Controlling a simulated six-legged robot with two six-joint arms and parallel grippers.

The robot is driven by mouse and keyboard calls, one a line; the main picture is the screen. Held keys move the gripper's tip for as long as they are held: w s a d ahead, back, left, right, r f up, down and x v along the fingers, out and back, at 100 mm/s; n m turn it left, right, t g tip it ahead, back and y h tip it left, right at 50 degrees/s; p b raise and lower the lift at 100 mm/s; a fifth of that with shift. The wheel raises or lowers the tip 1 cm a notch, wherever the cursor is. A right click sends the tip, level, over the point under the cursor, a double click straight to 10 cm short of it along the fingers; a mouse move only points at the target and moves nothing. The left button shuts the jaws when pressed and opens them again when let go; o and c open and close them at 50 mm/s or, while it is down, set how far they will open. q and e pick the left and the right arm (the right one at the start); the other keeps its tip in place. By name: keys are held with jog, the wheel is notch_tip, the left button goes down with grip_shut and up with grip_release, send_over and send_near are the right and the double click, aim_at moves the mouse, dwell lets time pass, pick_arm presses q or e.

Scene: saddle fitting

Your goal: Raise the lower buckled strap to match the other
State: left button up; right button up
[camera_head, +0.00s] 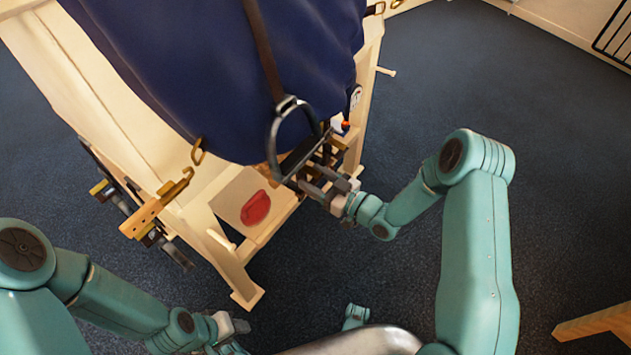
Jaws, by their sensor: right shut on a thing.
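A brown strap (263,50) hangs down over the dark blue cover. A dark metal stirrup (273,138) hangs at its lower end, with its flat tread tilted. No buckle can be made out on the strap, and no second strap is in view. My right gripper (308,183) reaches in from the right and is shut on the stirrup at its tread; the exact contact is small and partly hidden. My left gripper (240,327) is low at the bottom of the picture, away from the strap and stirrup; its jaw opening is unclear.
The blue cover (200,70) lies over a pale wooden stand (75,85). A red oval thing (256,207) lies on the stand's lower board. A wooden bar with a brass hook (155,208) sticks out at left.

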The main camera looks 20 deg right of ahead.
jog(key=o, duration=1.5)
jog(key=shift+s+d, duration=0.1)
jog(key=p+v, duration=0.2)
jog(key=v, duration=1.4)
jog(key=shift+p, duration=0.3)
jog(key=shift+s, duration=0.1)
